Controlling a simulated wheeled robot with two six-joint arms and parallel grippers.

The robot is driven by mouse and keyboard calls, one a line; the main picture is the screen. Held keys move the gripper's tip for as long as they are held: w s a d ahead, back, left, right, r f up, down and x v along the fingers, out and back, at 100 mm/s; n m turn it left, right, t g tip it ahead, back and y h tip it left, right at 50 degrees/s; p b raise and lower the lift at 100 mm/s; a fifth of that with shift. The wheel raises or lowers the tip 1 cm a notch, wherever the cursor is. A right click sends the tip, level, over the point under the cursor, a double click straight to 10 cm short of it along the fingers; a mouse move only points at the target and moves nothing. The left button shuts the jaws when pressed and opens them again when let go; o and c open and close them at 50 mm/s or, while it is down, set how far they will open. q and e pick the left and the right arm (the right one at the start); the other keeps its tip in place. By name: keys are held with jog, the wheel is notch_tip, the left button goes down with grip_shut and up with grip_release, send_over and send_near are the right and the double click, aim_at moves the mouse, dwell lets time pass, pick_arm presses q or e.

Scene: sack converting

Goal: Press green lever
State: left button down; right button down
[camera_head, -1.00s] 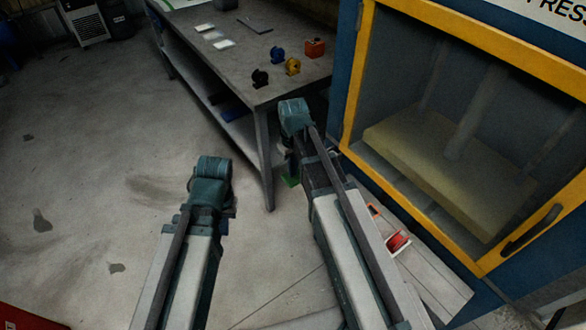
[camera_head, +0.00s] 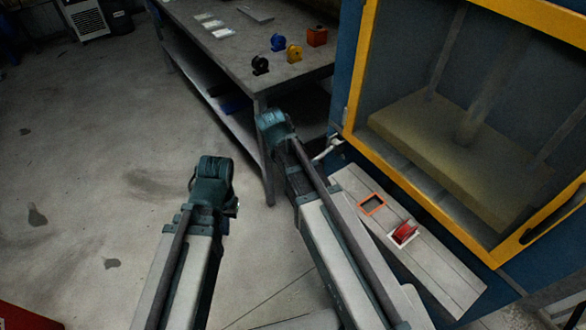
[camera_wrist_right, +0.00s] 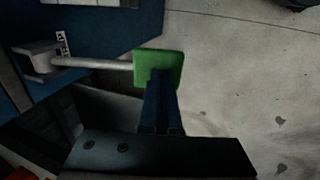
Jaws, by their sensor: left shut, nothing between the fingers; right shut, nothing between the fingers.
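The green lever is a flat green plate (camera_wrist_right: 158,68) on the end of a pale rod (camera_wrist_right: 95,63) that comes out of the blue machine in the right wrist view. My right gripper (camera_wrist_right: 160,98) is shut and empty, its fingers overlapping the lower part of the green plate in that view; I cannot tell whether they touch it. In the head view part of the pale rod (camera_head: 327,151) shows, while my right arm hides the green plate and the right gripper. My left gripper (camera_head: 231,207) is small and dark, mostly hidden by its own arm, shut and empty over the floor.
The blue and yellow press (camera_head: 350,116) stands at the right. A panel (camera_head: 437,261) with a red switch (camera_head: 404,233) and an orange frame (camera_head: 372,204) is beside my right arm. A grey workbench (camera_head: 225,60) stands behind. The floor (camera_head: 100,200) at left is open.

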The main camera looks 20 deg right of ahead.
jog(key=b+x, duration=0.3)
jog(key=x, duration=0.1)
jog(key=shift+s+a+f, duration=0.1)
jog(key=shift+a, duration=0.15)
jog(key=shift+s+f, duration=0.1)
jog(key=shift+s+b, duration=0.1)
jog(key=shift+b, duration=0.25)
jog(key=shift+r+p, duration=0.45)
jog(key=shift+p, duration=0.2)
jog(key=s+a+r+p, duration=0.2)
jog(key=a+r+p, duration=0.4)
jog(key=r+p, duration=0.5)
jog(key=shift+a+r+p, duration=0.25)
jog(key=shift+r+p, duration=0.1)
jog(key=shift+p, duration=0.05)
